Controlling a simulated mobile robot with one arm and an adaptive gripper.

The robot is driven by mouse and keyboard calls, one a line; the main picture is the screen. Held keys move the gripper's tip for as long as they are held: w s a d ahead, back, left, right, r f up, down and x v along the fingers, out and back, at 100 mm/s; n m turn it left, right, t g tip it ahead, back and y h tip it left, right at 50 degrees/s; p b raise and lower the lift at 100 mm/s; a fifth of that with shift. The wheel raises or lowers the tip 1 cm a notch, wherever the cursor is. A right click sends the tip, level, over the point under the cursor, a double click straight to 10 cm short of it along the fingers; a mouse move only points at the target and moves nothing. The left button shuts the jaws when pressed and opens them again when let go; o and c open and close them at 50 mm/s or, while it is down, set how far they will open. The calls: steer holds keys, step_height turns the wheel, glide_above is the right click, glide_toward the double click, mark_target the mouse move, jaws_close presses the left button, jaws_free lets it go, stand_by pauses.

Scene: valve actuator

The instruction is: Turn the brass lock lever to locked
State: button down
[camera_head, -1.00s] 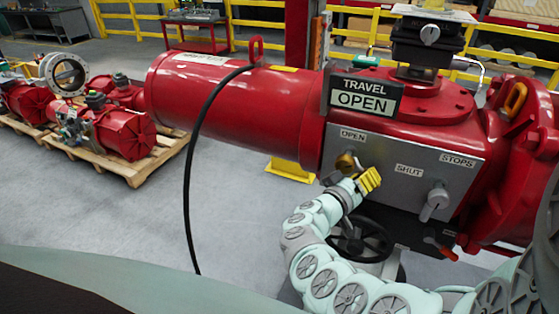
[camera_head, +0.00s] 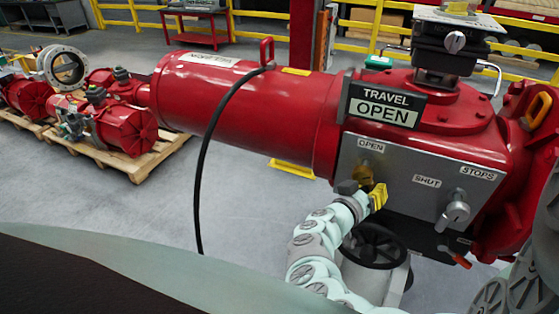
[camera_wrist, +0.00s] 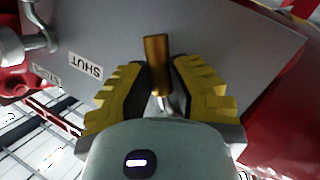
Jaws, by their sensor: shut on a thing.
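The brass lock lever (camera_head: 363,177) is on the grey panel (camera_head: 410,182) of a red valve actuator, just below the OPEN label (camera_head: 370,145). My gripper (camera_head: 363,193) is at the lever, with its yellow-padded fingers on either side of it, and partly hides it. In the wrist view, the brass handle (camera_wrist: 155,62) stands between the fingertips of my gripper (camera_wrist: 160,78), with a silvery shaft below it. My gripper is shut on the lever. The SHUT label (camera_head: 427,181) is right of the lever. The sign on top reads TRAVEL OPEN (camera_head: 384,106).
A grey knob (camera_head: 455,211) sits below the STOPS label (camera_head: 477,172).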

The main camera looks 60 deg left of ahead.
steer(key=shift+s+a+f+m+g+y, duration=0.15)
steer(key=shift+s+a+m+g+y, duration=0.2)
steer(key=shift+m, duration=0.35)
steer(key=shift+s+a+f+m+g+y, duration=0.1)
steer(key=shift+a+m+g, duration=0.35)
steer(key=shift+m, duration=0.25)
steer(key=shift+s+a+f+m+g+y, duration=0.15)
steer(key=shift+s+a+m+g, duration=0.25)
steer(key=shift+m, duration=0.3)
steer(key=shift+w, duration=0.1)
steer(key=c, duration=0.8)
jaws_free()
steer(key=shift+a, duration=0.1)
steer(key=shift+c, duration=0.2)
steer(key=v, duration=1.2)
